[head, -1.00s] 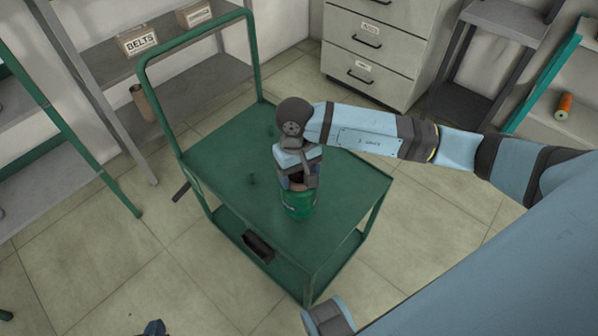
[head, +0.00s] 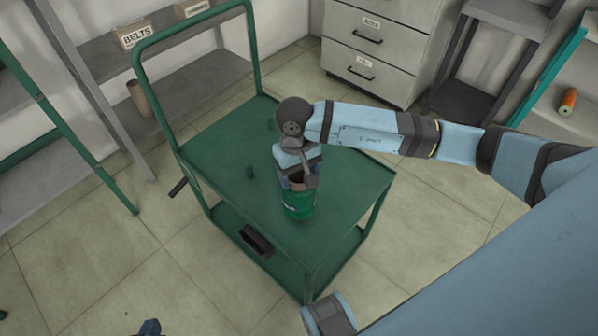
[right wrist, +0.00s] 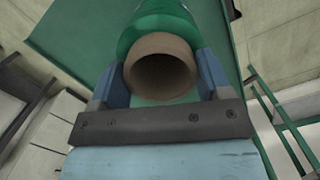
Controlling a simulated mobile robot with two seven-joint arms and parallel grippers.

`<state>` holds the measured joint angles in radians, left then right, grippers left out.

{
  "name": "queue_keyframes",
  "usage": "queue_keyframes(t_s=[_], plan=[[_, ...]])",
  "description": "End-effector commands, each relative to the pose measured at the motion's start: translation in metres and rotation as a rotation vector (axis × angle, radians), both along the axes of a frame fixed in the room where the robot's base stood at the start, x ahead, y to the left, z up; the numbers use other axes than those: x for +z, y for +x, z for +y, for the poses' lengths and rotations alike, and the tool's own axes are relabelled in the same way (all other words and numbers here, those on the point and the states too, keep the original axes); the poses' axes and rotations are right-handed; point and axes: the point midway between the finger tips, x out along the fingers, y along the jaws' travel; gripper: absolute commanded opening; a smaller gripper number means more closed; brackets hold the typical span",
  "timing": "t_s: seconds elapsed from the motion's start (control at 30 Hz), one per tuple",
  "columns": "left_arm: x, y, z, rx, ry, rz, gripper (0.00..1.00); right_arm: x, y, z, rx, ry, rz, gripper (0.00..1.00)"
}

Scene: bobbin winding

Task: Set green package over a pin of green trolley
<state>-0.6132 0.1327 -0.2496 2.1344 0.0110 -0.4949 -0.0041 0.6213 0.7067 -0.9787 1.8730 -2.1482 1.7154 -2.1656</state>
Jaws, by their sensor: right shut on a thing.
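The green package (head: 299,206) is a green spool with a brown cardboard tube core. My right gripper (head: 298,180) is shut on its upper end and holds it upright over the front part of the green trolley's (head: 335,178) top. I cannot tell whether its bottom touches the top; what lies beneath it is hidden. Two short green pins show on the trolley, a near one (head: 250,172) left of the package and a far one (head: 270,124). In the right wrist view the tube's open end (right wrist: 160,72) sits between both fingers. My left gripper (head: 150,328) barely shows at the bottom edge.
The trolley has a tall handle frame (head: 137,75) at its far left and a lower shelf with a dark box (head: 257,241). Grey shelves with a BELTS box (head: 133,33) stand behind left. Drawers (head: 375,45) stand at the back. Floor around the trolley is clear.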

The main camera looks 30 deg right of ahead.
Motion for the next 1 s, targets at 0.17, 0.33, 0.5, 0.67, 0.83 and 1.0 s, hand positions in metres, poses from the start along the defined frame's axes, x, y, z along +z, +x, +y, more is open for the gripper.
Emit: queue_keyframes(t_s=[0.17,0.33,0.5,0.67,0.83,1.0], plan=[[-0.014,0.000,0.000,0.000,-0.001,0.001,0.00,-0.013,0.000,0.000,0.000,-0.001,-0.001,0.22],[-0.019,0.000,0.000,0.001,-0.003,-0.003,0.00,-0.022,0.000,0.000,0.000,-0.001,-0.001,0.22],[-0.018,0.000,0.000,0.001,-0.003,-0.005,0.00,-0.021,0.000,0.000,0.000,0.000,-0.001,0.22],[-0.018,0.000,0.000,0.001,-0.003,-0.004,0.00,-0.021,0.000,0.000,0.000,0.000,-0.001,0.22],[-0.018,0.000,0.000,0.001,-0.003,-0.004,0.00,-0.021,0.000,0.000,0.000,0.000,-0.001,0.74],[-0.018,0.000,0.000,0.001,-0.003,-0.004,0.00,-0.021,0.000,0.000,0.000,0.000,0.000,1.00]])
